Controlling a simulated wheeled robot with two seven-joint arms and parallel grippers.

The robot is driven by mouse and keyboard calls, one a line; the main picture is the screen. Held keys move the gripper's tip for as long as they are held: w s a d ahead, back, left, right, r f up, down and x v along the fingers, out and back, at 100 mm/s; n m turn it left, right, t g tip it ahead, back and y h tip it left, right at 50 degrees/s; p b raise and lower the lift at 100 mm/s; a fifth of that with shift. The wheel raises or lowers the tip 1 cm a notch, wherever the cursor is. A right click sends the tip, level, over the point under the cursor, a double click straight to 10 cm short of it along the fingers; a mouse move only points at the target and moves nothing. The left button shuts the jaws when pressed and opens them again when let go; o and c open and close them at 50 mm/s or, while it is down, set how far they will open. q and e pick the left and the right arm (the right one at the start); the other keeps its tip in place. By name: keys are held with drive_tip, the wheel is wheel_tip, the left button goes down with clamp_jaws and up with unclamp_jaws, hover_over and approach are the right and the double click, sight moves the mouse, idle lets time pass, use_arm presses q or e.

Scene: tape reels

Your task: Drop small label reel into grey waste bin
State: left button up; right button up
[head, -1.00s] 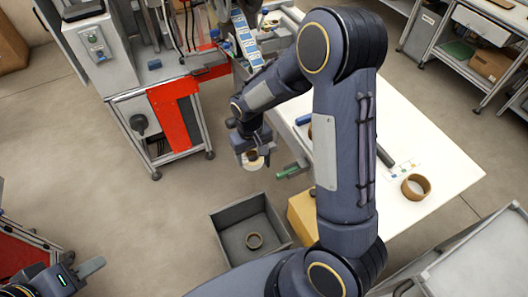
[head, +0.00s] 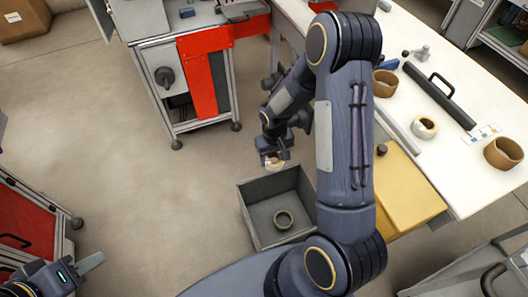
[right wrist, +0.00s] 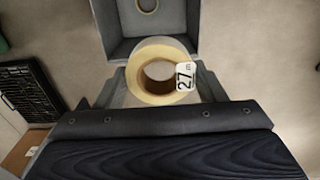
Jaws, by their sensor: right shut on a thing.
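The small label reel (right wrist: 150,90) is a cream ring with a white "27 m" label. My right gripper (head: 274,157) is shut on it; in the right wrist view the reel sits between the fingers (right wrist: 160,92). In the head view the reel (head: 275,165) shows just beyond the far left rim of the grey waste bin (head: 270,188), and I cannot tell its exact height. The bin stands on the floor, and a dark ring (head: 283,220) lies inside it. My left gripper (head: 90,263) is at the lower left, away from the bin; its jaw opening is unclear.
A yellow-brown box (head: 412,185) stands right of the bin beside the white table (head: 470,170). The table holds brown rings (head: 503,153), a small pale reel (head: 424,127) and a black bar with a handle (head: 440,97). Floor left of the bin is clear.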

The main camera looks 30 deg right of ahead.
drive_tip(key=s+d+f+b, duration=0.1)
drive_tip(key=d+f+b, duration=0.1)
drive_tip(key=f+b, duration=0.8)
drive_tip(key=s+d+f+b, duration=0.2)
drive_tip(key=f+b, duration=0.8)
drive_tip(key=f, duration=1)
drive_tip(key=shift+s+d+f+m+b, duration=0.2)
drive_tip(key=shift+d+m+b, duration=0.2)
drive_tip(key=shift+d, duration=0.35)
drive_tip(key=o, duration=1.1)
drive_tip(key=shift+r+p, duration=1.6)
drive_tip(key=shift+r, duration=2.35)
